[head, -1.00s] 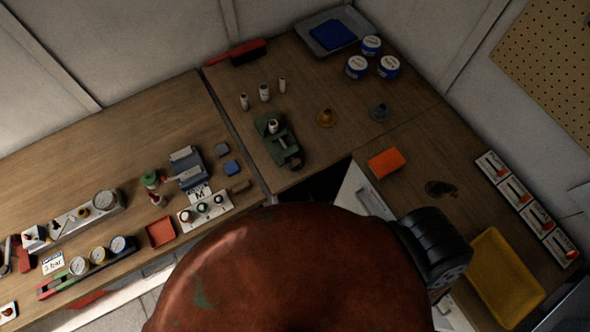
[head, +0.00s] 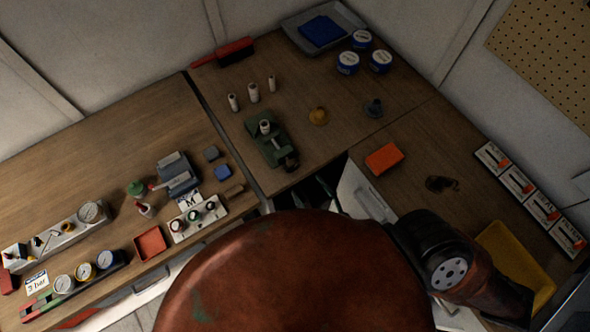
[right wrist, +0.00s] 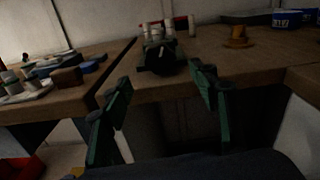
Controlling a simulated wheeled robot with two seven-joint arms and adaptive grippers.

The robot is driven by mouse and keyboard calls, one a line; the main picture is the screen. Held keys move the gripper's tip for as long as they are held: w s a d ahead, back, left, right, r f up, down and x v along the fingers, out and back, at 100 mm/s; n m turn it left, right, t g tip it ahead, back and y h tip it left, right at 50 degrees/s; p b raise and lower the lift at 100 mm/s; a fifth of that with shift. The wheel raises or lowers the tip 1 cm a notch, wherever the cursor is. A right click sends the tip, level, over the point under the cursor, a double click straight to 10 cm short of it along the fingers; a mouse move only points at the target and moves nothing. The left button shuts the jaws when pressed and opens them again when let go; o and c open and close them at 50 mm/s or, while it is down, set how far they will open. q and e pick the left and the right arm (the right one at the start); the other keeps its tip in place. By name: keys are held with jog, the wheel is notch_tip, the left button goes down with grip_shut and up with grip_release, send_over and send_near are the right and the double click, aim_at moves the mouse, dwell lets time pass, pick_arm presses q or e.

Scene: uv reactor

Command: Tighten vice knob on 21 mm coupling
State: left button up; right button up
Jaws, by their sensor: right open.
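The green vice (head: 268,150) stands near the front edge of the back bench, with a white coupling (head: 265,127) upright in it. Its dark knob (head: 291,163) is at the end facing the bench edge. In the right wrist view the vice (right wrist: 158,52) is straight ahead, knob end towards me. My right gripper (right wrist: 160,78) is open and empty, its green fingers spread either side of the vice's line and short of it. In the head view my rounded red arm part hides most of this gripper. My left gripper is not in view.
Three white couplings (head: 254,92) stand behind the vice. An amber funnel-like piece (head: 318,116) and a grey one (head: 373,108) are to its right. An orange box (head: 384,158) sits near the right bench's edge. A grey block device (head: 178,174) is on the left bench.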

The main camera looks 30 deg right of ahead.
aim_at(294, 168)
jog(key=w, duration=0.5)
jog(key=w+p, duration=0.1)
jog(key=w, duration=0.1)
jog(key=shift+w+a, duration=0.3)
jog(key=shift+c, duration=0.3)
jog(key=c, duration=1.1)
jog(key=m+b, duration=0.2)
jog(key=m, duration=0.1)
jog(key=shift+f+b, duration=0.25)
jog(key=shift+b, duration=0.15)
jog(key=m, duration=0.1)
jog(key=m+b, duration=0.1)
jog(key=shift+r+m, duration=0.2)
jog(key=shift+m, duration=0.1)
jog(key=shift+r, duration=0.1)
jog(key=o, duration=1.2)
jog(key=shift+c, duration=0.2)
